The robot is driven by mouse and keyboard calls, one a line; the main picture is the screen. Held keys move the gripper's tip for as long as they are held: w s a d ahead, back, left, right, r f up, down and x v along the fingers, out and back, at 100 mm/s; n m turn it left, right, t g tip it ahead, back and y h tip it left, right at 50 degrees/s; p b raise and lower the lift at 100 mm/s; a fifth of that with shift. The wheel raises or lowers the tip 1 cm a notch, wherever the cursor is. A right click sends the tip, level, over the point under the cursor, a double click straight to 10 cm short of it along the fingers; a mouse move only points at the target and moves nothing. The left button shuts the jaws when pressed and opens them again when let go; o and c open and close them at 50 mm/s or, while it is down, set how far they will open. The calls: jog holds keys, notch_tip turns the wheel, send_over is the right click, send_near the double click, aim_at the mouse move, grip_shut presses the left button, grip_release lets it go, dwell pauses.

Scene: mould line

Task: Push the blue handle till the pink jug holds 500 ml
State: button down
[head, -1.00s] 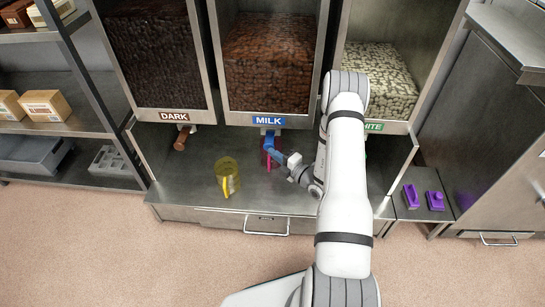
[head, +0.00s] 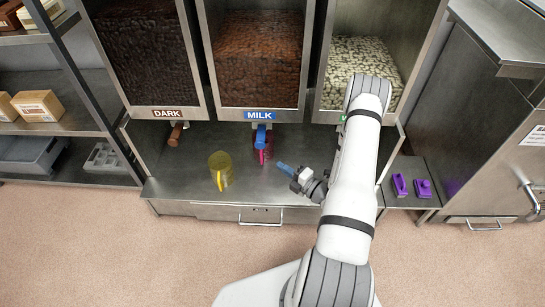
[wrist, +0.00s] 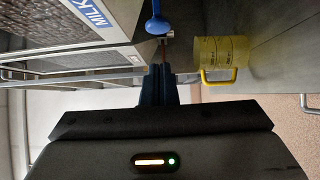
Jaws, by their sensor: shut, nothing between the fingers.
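The blue handle (head: 261,136) hangs under the MILK bin and also shows at the top of the wrist view (wrist: 157,22). The pink jug (head: 264,155) stands on the steel shelf below it, partly covered by the handle. The jug's level and its marks are too small to read. In the wrist view I cannot make out the jug clearly. My gripper (head: 282,168) is to the right of and in front of the jug, apart from both jug and handle. Its blue fingers (wrist: 158,85) are shut and empty.
A yellow jug (head: 220,170) stands on the shelf to the left. A brown handle (head: 176,133) hangs under the DARK bin. Two purple things (head: 411,187) lie on a side ledge at the right. The shelf front between the yellow jug and my gripper is clear.

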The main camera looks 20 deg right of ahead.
jog(key=shift+v, duration=0.95)
dwell(0.9)
